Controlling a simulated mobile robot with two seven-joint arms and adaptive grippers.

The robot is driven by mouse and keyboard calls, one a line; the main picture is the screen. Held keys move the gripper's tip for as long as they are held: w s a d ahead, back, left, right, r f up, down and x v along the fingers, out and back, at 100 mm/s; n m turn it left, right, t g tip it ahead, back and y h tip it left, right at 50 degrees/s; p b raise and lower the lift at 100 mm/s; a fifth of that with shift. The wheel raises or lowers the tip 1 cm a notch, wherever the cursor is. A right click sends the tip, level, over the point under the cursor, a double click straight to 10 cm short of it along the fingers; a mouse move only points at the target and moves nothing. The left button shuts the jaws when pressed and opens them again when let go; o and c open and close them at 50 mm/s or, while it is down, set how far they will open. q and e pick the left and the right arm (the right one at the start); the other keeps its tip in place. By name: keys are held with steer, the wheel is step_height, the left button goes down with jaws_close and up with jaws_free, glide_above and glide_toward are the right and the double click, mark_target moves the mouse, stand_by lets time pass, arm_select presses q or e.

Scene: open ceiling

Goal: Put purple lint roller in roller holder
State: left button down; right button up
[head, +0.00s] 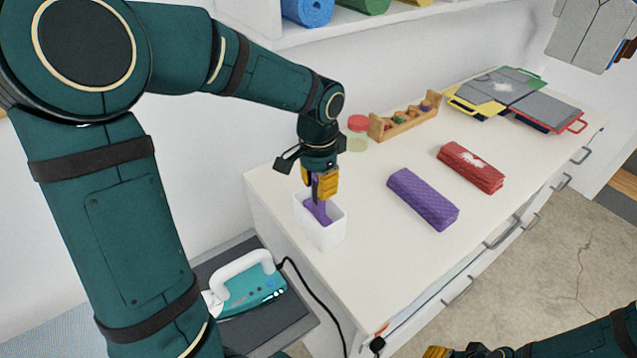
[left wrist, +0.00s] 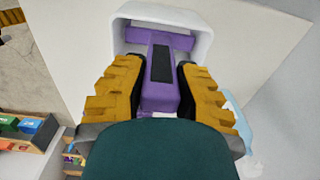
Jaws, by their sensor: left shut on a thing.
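The purple lint roller (head: 317,210) is in the white roller holder (head: 322,237), its lower part inside the opening. My left gripper (head: 321,190) is shut on the roller's handle just above the holder. In the left wrist view the yellow fingers (left wrist: 160,90) close on both sides of the purple handle (left wrist: 161,85), and the roller's crosspiece lies within the holder's rim (left wrist: 165,12). Whether the roller touches the holder's bottom is hidden. My right gripper (head: 462,352) shows only partly at the bottom edge of the head view.
A purple folded cloth (head: 423,198) and a red one (head: 470,166) lie on the white counter (head: 375,258). A wooden rack (head: 405,120) and red and green discs stand behind. A teal iron (head: 250,287) is left of the counter, its black cord running along the counter's near end.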

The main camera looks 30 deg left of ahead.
arm_select(q)
steer(key=shift+f, duration=0.1)
steer(key=c, duration=0.9)
jaws_free()
steer(key=shift+o, duration=0.2)
step_height(320, 180, up, 12)
steer(key=shift+r+p, duration=0.15)
steer(key=shift+p, duration=1.05)
